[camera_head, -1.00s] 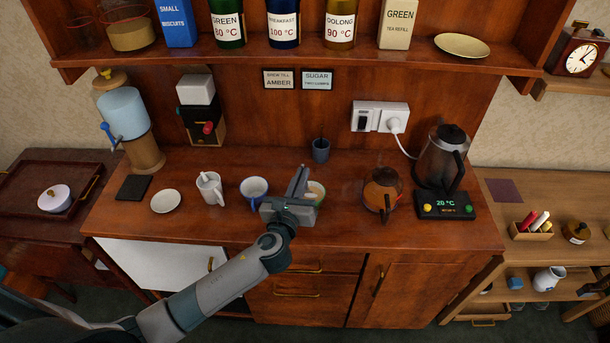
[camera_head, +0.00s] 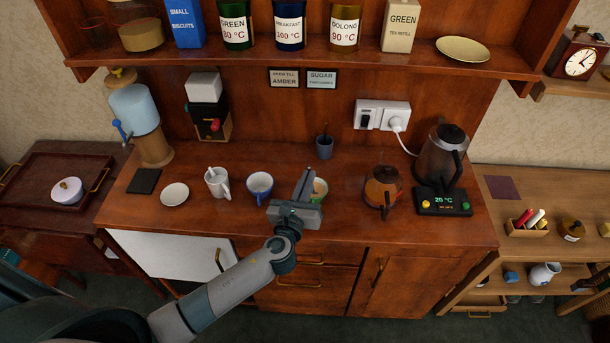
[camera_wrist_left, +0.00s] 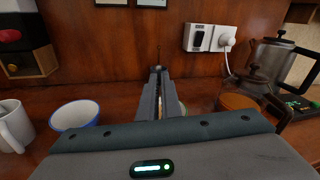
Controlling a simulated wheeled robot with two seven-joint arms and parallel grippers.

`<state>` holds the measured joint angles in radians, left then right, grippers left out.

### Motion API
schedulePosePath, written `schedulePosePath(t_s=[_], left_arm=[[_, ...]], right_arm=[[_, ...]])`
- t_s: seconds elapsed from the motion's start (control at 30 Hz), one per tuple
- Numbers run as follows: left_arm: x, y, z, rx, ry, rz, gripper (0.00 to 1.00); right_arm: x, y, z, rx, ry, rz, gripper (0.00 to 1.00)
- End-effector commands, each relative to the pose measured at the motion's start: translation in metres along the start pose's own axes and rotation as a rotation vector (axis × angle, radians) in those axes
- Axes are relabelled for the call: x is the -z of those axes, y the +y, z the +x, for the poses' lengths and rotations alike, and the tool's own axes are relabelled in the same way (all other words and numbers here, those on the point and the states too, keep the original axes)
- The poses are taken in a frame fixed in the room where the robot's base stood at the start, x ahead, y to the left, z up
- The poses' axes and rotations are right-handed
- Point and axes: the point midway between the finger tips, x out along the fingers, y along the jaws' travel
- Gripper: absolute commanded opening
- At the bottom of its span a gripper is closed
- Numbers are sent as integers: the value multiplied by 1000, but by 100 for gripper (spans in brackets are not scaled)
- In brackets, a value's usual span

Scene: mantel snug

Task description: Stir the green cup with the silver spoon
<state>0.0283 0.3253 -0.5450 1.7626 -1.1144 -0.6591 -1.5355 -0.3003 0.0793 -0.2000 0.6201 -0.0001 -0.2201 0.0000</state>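The green cup (camera_head: 320,187) stands on the cabinet top, partly hidden behind my left gripper. A pale thin piece sticks out of the white mug (camera_head: 217,184), and a dark thin stick rises from the grey pot (camera_head: 325,150). I cannot make out the silver spoon for certain.
A blue-rimmed cup (camera_head: 260,186) stands left of the gripper. A glass teapot (camera_head: 382,190) stands right of the green cup, with a kettle (camera_head: 443,160) beyond it. A small plate (camera_head: 174,194) lies at the left. The shelf (camera_head: 300,55) overhangs the back.

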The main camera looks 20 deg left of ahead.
Motion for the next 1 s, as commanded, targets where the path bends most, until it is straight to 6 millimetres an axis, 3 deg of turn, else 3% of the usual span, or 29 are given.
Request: schedulePosePath(t_s=[0.57,1.0], left_arm=[[-2,2,8,0,-2,1,0],[-28,2,7,-1,-2,1,0]], right_arm=[[0,0,-1,-1,0,0,29],[3,1,-26,0,0,0,29]])
